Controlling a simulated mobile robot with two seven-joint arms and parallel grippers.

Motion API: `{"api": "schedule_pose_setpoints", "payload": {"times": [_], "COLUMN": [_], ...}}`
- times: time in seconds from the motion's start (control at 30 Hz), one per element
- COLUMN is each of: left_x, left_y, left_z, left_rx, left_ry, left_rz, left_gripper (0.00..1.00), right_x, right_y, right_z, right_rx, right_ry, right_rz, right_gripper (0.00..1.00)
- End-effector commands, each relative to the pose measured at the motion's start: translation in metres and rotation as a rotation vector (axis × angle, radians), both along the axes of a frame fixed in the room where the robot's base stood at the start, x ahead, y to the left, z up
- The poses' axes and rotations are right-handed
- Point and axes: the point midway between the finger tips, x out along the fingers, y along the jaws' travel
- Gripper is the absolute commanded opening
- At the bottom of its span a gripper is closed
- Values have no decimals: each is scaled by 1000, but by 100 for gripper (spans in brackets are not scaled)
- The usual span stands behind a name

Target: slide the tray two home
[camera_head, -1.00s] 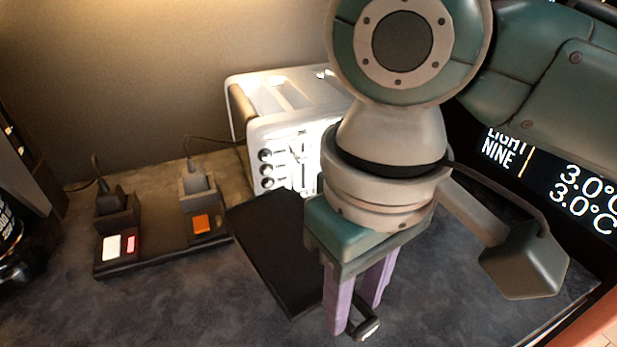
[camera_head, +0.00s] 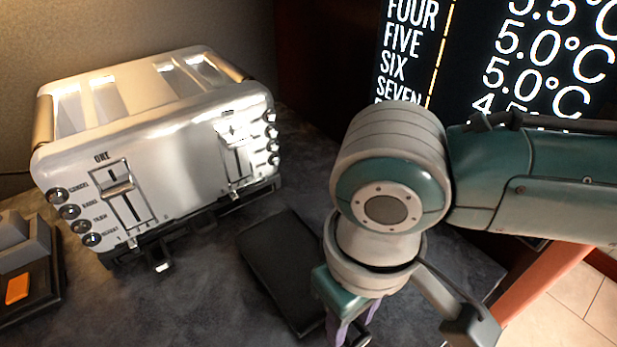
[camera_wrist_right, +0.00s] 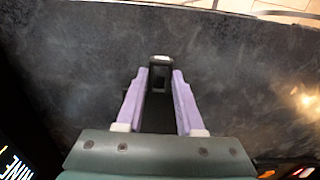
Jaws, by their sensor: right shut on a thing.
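Tray two is the flat black tray (camera_head: 283,262) lying in front of the right half of the white toaster (camera_head: 165,150), outside its body. Its far end is close to the toaster's lower right corner; I cannot tell whether it enters the slot. My right gripper (camera_head: 350,335) points down at the tray's near end, its tips cut off by the picture's bottom edge. In the right wrist view, my right gripper (camera_wrist_right: 160,76) has its purple fingers around the tray's small dark handle (camera_wrist_right: 160,64), shut on it. My left gripper is not in view.
A second tray's handle (camera_head: 161,267) shows under the toaster's left half. A dark block with an orange switch (camera_head: 17,288) stands at the far left. A black display panel (camera_head: 500,60) rises behind my right arm. The counter left of the tray (camera_head: 215,300) is clear.

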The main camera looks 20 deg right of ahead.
Motion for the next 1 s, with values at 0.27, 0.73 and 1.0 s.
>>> {"api": "schedule_pose_setpoints", "payload": {"times": [0.27, 0.73, 1.0], "left_x": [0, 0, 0], "left_y": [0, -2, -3], "left_z": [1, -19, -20], "left_rx": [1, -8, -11], "left_ry": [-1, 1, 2], "left_rz": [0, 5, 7], "left_gripper": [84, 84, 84], "right_x": [8, 41, 45], "right_y": [3, 15, 17], "right_z": [-4, -10, -9], "right_rx": [2, -1, 1], "right_ry": [-2, -1, -1], "right_rz": [-1, 0, 0], "right_gripper": [0, 0, 0]}}
